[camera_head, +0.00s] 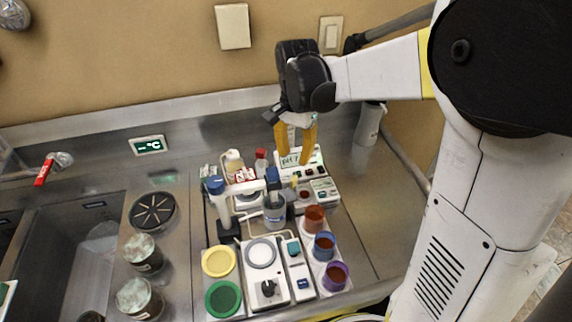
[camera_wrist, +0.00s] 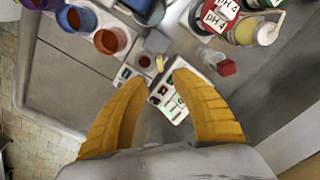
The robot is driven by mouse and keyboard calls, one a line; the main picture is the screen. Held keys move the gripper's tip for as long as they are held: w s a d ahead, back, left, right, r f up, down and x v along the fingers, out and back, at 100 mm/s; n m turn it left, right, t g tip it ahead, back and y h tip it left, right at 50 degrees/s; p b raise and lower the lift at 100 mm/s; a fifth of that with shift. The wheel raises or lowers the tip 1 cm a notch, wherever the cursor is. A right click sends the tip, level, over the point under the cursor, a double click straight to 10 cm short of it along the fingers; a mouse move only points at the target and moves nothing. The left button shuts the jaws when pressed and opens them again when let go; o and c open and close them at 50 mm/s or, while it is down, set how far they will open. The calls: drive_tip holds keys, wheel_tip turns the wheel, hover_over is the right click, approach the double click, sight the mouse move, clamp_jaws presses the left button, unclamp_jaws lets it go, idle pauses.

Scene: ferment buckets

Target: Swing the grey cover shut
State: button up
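I cannot surely pick out the grey cover. A pale grey disc (camera_head: 261,253) lies on a white device at the front of the bench. A white pH meter (camera_head: 289,160) with a lit screen stands at the back; it also shows in the wrist view (camera_wrist: 175,96). My gripper (camera_head: 294,157) hangs in front of the meter in the head view. Its yellow fingers are apart with nothing between them. In the wrist view, the fingertips of my gripper (camera_wrist: 157,82) point towards the meter, and part of it lies behind them.
Brown, blue and purple cups (camera_head: 335,276) stand at the right front. Yellow and green discs (camera_head: 222,298) lie at the left front. A blue-capped tube (camera_head: 217,187) and a clear beaker (camera_head: 274,212) stand mid-bench. A sink (camera_head: 62,250) is at the left. The bench's right side is clear.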

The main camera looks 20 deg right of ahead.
sight(294, 178)
wheel_tip(294, 178, down, 10)
drive_tip(key=b, duration=0.3)
drive_tip(key=shift+r, duration=0.2)
clamp_jaws()
